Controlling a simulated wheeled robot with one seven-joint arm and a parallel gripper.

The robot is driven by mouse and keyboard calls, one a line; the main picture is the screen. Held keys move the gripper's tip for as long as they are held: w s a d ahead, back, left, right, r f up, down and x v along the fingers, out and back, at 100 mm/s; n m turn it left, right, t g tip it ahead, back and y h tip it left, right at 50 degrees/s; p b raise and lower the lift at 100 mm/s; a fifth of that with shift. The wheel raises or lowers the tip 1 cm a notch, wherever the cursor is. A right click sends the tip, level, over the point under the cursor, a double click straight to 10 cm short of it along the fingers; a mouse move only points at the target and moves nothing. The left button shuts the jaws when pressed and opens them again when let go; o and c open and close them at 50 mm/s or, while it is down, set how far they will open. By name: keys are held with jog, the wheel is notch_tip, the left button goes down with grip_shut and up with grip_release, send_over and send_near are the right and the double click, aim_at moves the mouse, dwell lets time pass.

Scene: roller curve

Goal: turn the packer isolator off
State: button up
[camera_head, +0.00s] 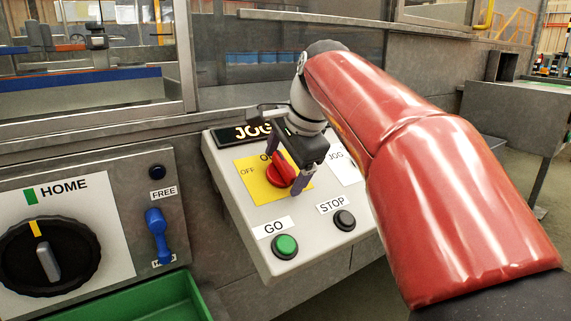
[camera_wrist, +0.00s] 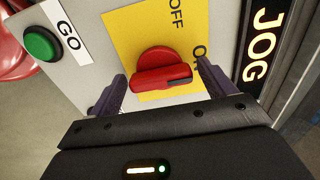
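A red rotary switch (camera_head: 279,176) sits on a yellow plate marked OFF and ON, on a pale sloping panel headed JOG. No label reading packer is legible. In the wrist view the red switch (camera_wrist: 163,72) has its raised grip lying across the picture, its dark-marked end towards ON. My gripper (camera_head: 286,172) is at the switch, coming from the back right. In the wrist view my gripper (camera_wrist: 161,87) is open, one finger on each side of the switch, with visible gaps. Whether the fingertips reach beside the grip's full depth is unclear.
Below the switch are a green GO button (camera_head: 285,246) and a dark STOP button (camera_head: 344,220). To the left, a panel has a black HOME dial (camera_head: 48,262) and a blue lever (camera_head: 158,234). A green bin (camera_head: 160,302) lies below. A grey wall stands behind.

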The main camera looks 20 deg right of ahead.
jog(key=c, duration=0.8)
jog(key=shift+n, duration=0.4)
jog(key=n+p, duration=0.1)
jog(key=n, duration=0.2)
jog(key=shift+r+n, duration=0.1)
jog(key=shift+n, duration=0.3)
jog(key=n, duration=0.4)
jog(key=shift+n+p, duration=0.3)
jog(key=n, duration=0.8)
jog(key=shift+n, duration=0.3)
jog(key=o, duration=1)
